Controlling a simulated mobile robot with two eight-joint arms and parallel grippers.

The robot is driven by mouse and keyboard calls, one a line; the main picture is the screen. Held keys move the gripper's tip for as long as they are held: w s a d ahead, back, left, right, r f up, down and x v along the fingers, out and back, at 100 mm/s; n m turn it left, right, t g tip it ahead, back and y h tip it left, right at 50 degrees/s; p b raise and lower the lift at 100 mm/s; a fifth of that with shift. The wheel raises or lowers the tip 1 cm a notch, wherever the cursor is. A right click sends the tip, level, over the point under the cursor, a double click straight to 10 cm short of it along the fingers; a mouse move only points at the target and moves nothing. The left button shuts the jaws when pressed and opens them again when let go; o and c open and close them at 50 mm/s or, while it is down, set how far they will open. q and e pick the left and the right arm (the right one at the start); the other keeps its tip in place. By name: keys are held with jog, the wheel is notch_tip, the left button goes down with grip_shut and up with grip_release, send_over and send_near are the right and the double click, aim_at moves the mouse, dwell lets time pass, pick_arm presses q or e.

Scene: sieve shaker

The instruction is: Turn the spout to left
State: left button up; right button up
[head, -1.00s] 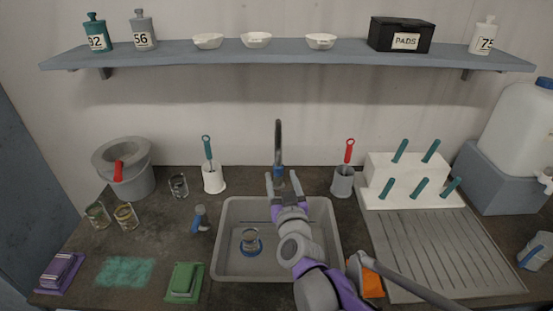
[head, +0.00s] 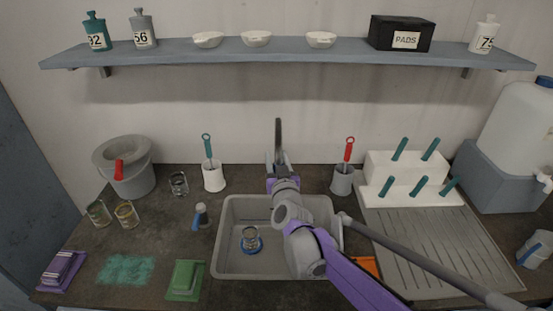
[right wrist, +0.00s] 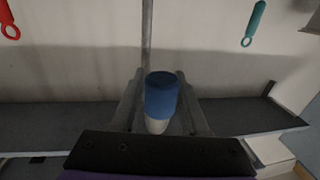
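The tap's spout (head: 278,132) rises behind the middle of the sink (head: 228,230), near the wall. My right gripper (head: 277,162) is at the spout and covers its lower part in the head view. The right wrist view seems upside down. There, the grey pipe (right wrist: 147,35) runs down behind a blue spout part (right wrist: 161,92) with a pale end. My right gripper (right wrist: 162,105) has one finger on each side of the blue part. Gaps show on both sides, so it looks open around the spout, not clamped. My left gripper is out of view.
A teal-handled brush (head: 207,150) in a white holder stands left of the tap, a red-handled one (head: 349,152) right. A small can (head: 250,238) is in the sink. A shelf (head: 290,57) runs above. A white block with teal handles (head: 408,165) stands at right.

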grip_shut()
dwell(1.1)
